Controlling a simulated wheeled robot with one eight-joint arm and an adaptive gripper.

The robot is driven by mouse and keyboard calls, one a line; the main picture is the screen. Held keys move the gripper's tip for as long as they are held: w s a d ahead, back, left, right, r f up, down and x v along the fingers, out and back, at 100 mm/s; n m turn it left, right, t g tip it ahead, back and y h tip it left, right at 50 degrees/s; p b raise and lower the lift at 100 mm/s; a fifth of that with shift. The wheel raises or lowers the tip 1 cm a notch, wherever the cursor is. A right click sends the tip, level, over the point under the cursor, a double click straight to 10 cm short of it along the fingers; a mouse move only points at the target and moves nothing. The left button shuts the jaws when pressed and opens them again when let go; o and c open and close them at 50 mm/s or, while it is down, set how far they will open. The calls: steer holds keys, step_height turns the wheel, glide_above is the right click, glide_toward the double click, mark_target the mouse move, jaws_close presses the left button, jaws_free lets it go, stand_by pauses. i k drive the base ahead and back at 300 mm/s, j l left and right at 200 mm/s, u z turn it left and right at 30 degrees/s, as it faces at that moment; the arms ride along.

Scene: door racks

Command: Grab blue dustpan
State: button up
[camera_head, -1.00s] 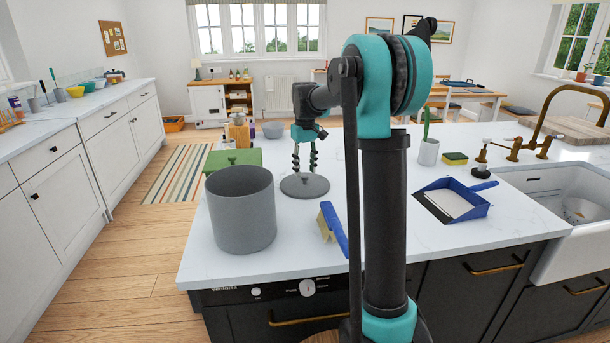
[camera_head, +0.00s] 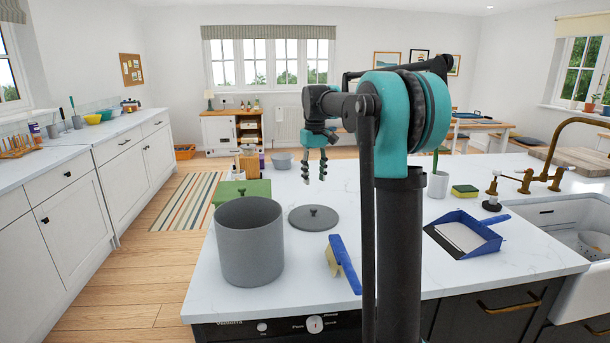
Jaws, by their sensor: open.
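The blue dustpan (camera_head: 465,234) lies on the white island counter, right of my arm, with its handle pointing to the upper right. A pale flat patch shows inside its pan. My gripper (camera_head: 314,179) is open and empty, its fingers pointing down. It hangs above the counter behind the round grey lid, well to the left of the dustpan and apart from it. A blue-handled brush (camera_head: 345,263) with pale bristles lies on the counter near the front edge, left of my arm.
A tall grey pot (camera_head: 250,242) stands at the counter's left, with a grey lid (camera_head: 313,217) behind it. The sink is at right.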

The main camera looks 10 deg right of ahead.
mark_target(463, 235)
steer(key=k+l, duration=0.3)
steer(key=k, duration=0.15)
steer(key=k+l, duration=0.3)
steer(key=k, duration=0.15)
